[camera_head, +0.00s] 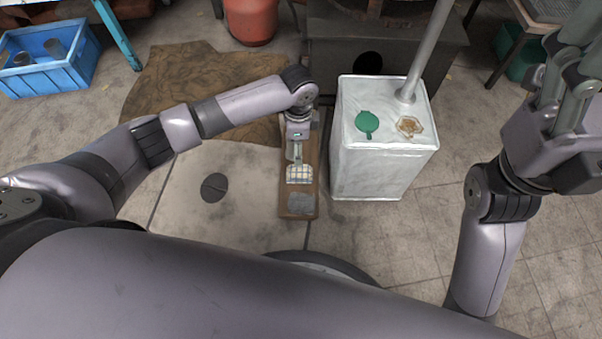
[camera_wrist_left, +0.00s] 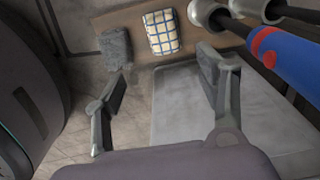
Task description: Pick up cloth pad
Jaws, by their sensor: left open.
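In the left wrist view the cloth pad (camera_wrist_left: 161,32) is near the top middle. My left gripper (camera_head: 297,151) is just behind the pad in the head view, over the board. In the left wrist view its two fingers (camera_wrist_left: 164,72) are spread apart with nothing between them, and the pad appears beyond the fingertips. My right gripper (camera_head: 572,85) is raised at the upper right, and its finger opening is unclear.
A grey pad (camera_head: 300,203) lies in front of the cloth pad. A white canister (camera_head: 380,172) with a green cap (camera_head: 367,123) stands close to the board's right. A blue rod-like item (camera_wrist_left: 292,58) shows in the wrist view. Floor left of the board is mostly clear.

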